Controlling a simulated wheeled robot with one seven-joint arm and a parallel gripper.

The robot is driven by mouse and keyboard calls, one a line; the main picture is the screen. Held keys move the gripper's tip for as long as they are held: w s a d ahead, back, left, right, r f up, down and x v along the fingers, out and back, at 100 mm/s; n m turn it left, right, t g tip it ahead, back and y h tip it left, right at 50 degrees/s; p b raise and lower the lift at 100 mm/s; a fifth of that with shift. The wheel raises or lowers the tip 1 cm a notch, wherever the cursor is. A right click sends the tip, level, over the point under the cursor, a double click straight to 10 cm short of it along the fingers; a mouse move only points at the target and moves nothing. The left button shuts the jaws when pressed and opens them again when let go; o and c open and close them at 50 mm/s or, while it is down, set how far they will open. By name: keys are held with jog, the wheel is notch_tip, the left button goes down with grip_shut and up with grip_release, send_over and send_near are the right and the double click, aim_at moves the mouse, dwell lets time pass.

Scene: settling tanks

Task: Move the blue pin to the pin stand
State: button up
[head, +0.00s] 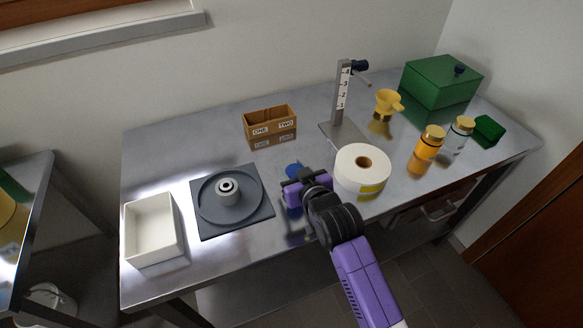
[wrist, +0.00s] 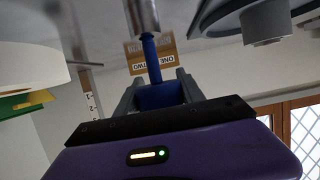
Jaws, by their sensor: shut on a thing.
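My gripper (head: 292,190) is over the front middle of the table, between a grey round platform and a white roll. In the wrist view my gripper (wrist: 158,92) is shut on the blue pin (wrist: 152,60), whose block sits between the fingers. A metal cylinder (wrist: 141,15) lines up with the far end of its shaft; I cannot tell whether it belongs to the pin. In the head view a blue patch (head: 294,169) shows behind the gripper. The grey platform (head: 205,225) has a raised hub (head: 228,190) with a hole, possibly the pin stand.
A white bin (head: 151,229) is at the left, a box marked ONE and TWO (head: 270,124) behind. The white roll (head: 362,168) and numbered post (head: 341,98) are right of my gripper. A yellow funnel (head: 388,102), bottles (head: 428,147) and green box (head: 440,82) stand farther right.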

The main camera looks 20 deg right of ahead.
jog(key=shift+f, duration=0.1)
jog(key=shift+f, duration=0.1)
jog(key=o, duration=1.3)
jog(key=shift+o, duration=0.2)
jog(key=shift+r, duration=0.3)
jog(key=shift+s, duration=0.3)
jog(key=v, duration=1.1)
jog(key=shift+s+b, duration=0.2)
jog(key=shift+b, duration=0.25)
